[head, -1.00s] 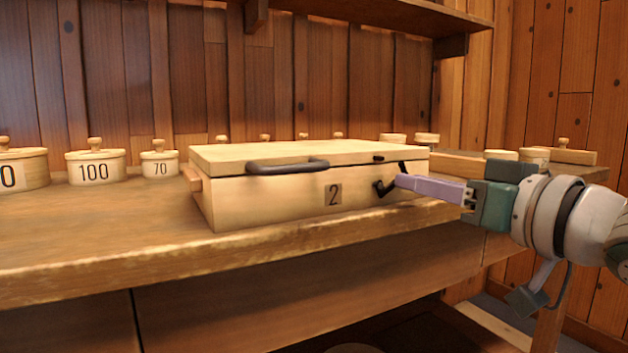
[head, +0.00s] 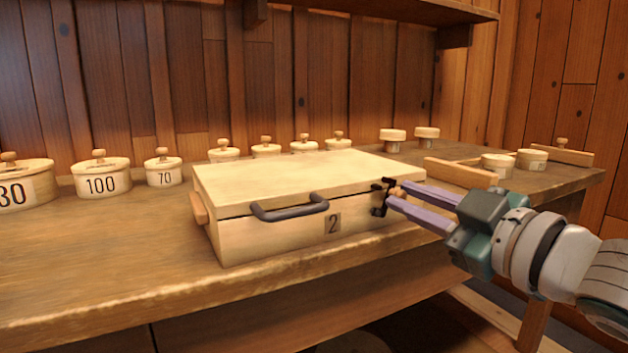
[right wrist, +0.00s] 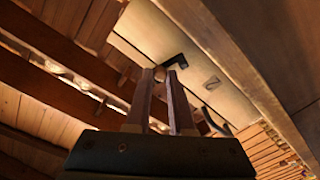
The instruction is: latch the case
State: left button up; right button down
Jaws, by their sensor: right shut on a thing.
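The case (head: 285,236) is a pale wooden box with a "2" label and a dark front handle (head: 290,209). Its lid (head: 300,174) is down on the body. A black latch (head: 379,211) is on the front near the right corner, reaching up to the lid seam; whether it is hooked is hard to tell. My right gripper (head: 394,195) comes from the right, its purple fingers shut on the latch and partly hiding it. The right wrist view shows the fingers (right wrist: 160,72) at the black latch (right wrist: 176,60). My left gripper is not in view.
The case stands near the front edge of a wooden bench (head: 110,255). Lidded round boxes marked 100 (head: 101,184) and 70 (head: 163,176) stand left, with several more behind. A wooden block (head: 460,173) and small round boxes (head: 497,168) are to the right. A shelf hangs above.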

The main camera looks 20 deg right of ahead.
jog(key=shift+a+r+n+p, duration=0.2)
jog(key=shift+n+p, duration=0.25)
jog(key=shift+n, duration=0.5)
jog(key=shift+a+r+n+p, duration=0.1)
jog(key=shift+a+n+p, duration=0.25)
jog(key=shift+n, duration=0.6)
jog(key=c, duration=0.8)
grip_release()
jog(key=shift+s, duration=0.1)
jog(key=s, duration=0.6)
jog(key=s+d+p, duration=0.1)
jog(key=s, duration=0.2)
jog(key=shift+s+d, duration=0.1)
jog(key=shift+s, duration=0.3)
